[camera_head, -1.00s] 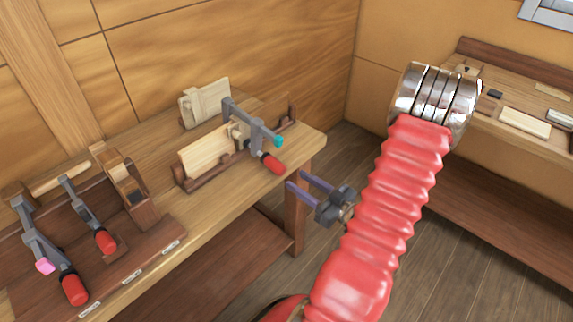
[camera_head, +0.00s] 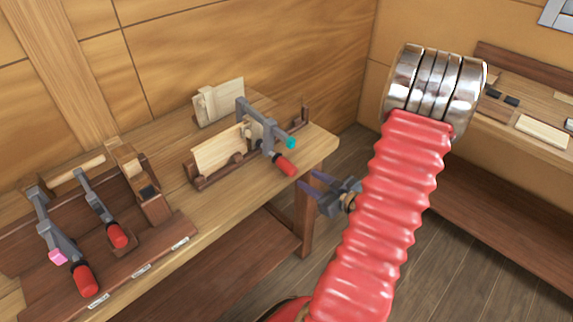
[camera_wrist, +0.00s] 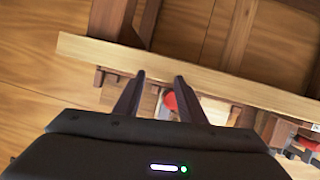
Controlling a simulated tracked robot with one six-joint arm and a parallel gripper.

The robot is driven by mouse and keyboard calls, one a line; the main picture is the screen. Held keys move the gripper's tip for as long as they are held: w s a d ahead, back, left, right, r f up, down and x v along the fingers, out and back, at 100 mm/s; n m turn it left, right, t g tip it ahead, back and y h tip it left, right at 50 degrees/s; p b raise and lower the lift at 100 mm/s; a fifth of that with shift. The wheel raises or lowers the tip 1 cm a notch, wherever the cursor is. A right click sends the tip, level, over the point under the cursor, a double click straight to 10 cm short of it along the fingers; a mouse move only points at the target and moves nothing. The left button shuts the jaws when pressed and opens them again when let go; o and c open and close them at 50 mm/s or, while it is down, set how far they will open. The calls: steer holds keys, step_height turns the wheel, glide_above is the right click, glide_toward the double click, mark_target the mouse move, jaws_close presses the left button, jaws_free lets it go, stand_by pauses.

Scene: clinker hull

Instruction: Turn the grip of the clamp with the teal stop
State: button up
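The clamp with the teal stop (camera_head: 291,142) has a grey bar (camera_head: 243,108) and a red grip (camera_head: 286,165). It sits at a pale board on the workbench (camera_head: 322,146), near its right end. Its red grip points toward the front edge. My gripper (camera_head: 309,181) is open and empty, just off the front right corner of the bench, apart from the grip. In the wrist view the two fingers of my gripper (camera_wrist: 160,76) stand apart, with the red grip (camera_wrist: 170,101) showing beyond and between them. The teal stop is not visible there.
Two more red-gripped clamps lie on a brown rack at the left: one with a pink stop (camera_head: 58,257), one smaller (camera_head: 98,206). A wooden plane (camera_head: 137,180) is beside them. A pale block (camera_head: 219,102) stands behind. Another bench (camera_head: 498,150) is at the right.

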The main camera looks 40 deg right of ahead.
steer(key=s+a+r+m+g+h, duration=0.2)
steer(key=s+r+m+g+h, duration=0.15)
steer(key=r+g, duration=0.45)
steer(key=s+a+r+n+y, duration=0.1)
steer(key=a+r, duration=0.3)
steer(key=a, duration=0.7)
steer(key=s+a+r+n+y, duration=0.1)
steer(key=a+r, duration=0.4)
steer(key=a, duration=0.6)
steer(key=s+a+r+n+y, duration=0.1)
steer(key=a+r, duration=0.4)
steer(key=a, duration=0.6)
steer(key=shift+s+g+y, duration=0.2)
steer(key=shift+g+y, duration=0.2)
steer(key=shift+y, duration=0.45)
steer(key=shift+c, duration=0.7)
